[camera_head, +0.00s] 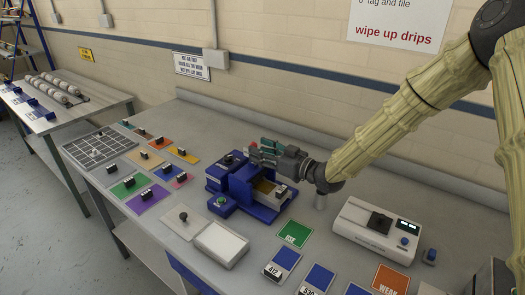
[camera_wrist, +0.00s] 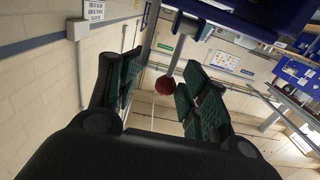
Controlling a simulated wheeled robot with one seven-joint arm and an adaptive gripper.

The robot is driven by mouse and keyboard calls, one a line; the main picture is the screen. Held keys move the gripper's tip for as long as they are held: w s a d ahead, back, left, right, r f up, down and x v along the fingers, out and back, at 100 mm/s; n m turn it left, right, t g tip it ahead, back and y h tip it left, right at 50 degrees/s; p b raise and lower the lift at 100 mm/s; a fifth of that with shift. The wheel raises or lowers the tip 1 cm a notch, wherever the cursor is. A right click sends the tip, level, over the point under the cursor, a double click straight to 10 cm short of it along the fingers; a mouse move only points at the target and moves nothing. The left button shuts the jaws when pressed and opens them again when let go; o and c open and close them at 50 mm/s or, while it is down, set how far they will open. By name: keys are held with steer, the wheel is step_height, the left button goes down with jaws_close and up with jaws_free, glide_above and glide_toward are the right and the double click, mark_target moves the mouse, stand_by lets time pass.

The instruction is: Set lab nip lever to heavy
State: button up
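The blue lab nip (camera_head: 262,208) stands on the bench in the middle of the head view. Its lever shows in the wrist view as a grey rod with a red ball knob (camera_wrist: 165,85), coming from the blue body (camera_wrist: 245,14) at the top. My gripper (camera_head: 258,152) is over the back of the nip, coming in from the right. In the wrist view my gripper (camera_wrist: 163,80) is open, with green-padded fingers apart. The knob appears between them, closer to the right finger; I cannot tell whether it touches. In the head view the lever is hidden by my gripper.
A white instrument (camera_head: 375,228) stands right of the nip. A white tray (camera_head: 222,244) and a green card (camera_head: 295,234) lie in front. Coloured swatches with black clips (camera_head: 150,196) lie to the left. The wall is close behind the bench.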

steer(key=s+r, duration=0.2)
steer(key=shift+s+d+r, duration=0.1)
steer(key=shift+s, duration=0.3)
steer(key=c, duration=0.9)
steer(key=shift+w, duration=0.15)
jaws_close()
steer(key=shift+w+f, duration=0.9)
steer(key=shift+o, duration=0.9)
jaws_free()
steer(key=shift+r, duration=0.1)
steer(key=o, duration=0.7)
steer(key=shift+s+r, duration=0.35)
steer(key=shift+s, duration=0.2)
steer(key=v, duration=1.1)
steer(key=shift+d+f, duration=0.3)
steer(key=shift+f, duration=0.1)
